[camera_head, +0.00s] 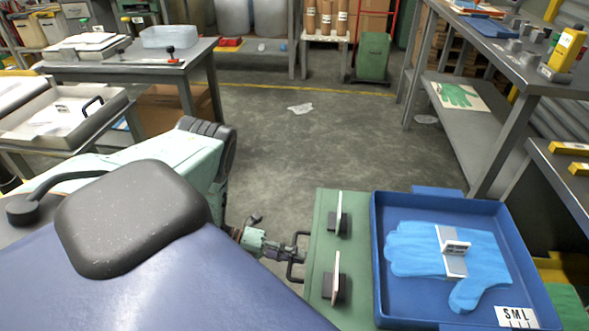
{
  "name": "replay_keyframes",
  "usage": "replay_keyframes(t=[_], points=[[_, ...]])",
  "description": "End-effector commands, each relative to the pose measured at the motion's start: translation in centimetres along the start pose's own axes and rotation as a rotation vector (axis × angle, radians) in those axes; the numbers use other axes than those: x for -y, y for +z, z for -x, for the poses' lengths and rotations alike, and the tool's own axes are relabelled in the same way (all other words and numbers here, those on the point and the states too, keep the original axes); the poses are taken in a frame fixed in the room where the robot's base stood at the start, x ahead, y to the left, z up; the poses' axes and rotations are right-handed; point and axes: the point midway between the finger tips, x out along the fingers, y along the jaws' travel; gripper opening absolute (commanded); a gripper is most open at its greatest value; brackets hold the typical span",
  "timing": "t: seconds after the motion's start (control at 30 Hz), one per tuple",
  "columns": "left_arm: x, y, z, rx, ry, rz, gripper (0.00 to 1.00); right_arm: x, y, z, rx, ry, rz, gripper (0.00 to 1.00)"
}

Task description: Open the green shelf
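A green shelf panel (318,275) stands at the lower middle, with two upright pale plates on dark blocks on top. A dark bar handle (291,270) sticks out from its left side. My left gripper (286,249), pale green and dark, reaches in from the left and is at the upper part of this handle. Its fingertips are small and overlap the handle, so I cannot tell whether they are closed on it. No clear gap shows between the panel and what lies to its right. My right gripper is not in view.
A blue tray (384,300) with a blue glove (415,250) lies against the panel's right side. A grey metal bench (500,70) stands at the right and a table (130,66) at the back left. The floor (320,135) between is mostly clear.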

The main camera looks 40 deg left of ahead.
Motion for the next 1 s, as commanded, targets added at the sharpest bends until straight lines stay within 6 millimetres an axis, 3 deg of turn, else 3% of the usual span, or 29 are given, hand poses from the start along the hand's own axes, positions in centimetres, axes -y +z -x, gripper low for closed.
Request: replay_keyframes(t=[0.2,0.57,0.67,1.0], points=[[-0.1,-0.1,0.0,-0.001,0.002,0.0,0.32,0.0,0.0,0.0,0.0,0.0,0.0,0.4],[-0.2,-0.1,0.5,-0.001,0.006,0.002,0.32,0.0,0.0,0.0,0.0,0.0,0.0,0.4],[-0.2,-0.1,1.7,0.002,0.007,0.002,0.32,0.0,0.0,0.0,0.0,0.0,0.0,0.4],[-0.2,0.0,8.6,0.001,0.007,0.001,0.32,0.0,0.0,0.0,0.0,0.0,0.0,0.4]])
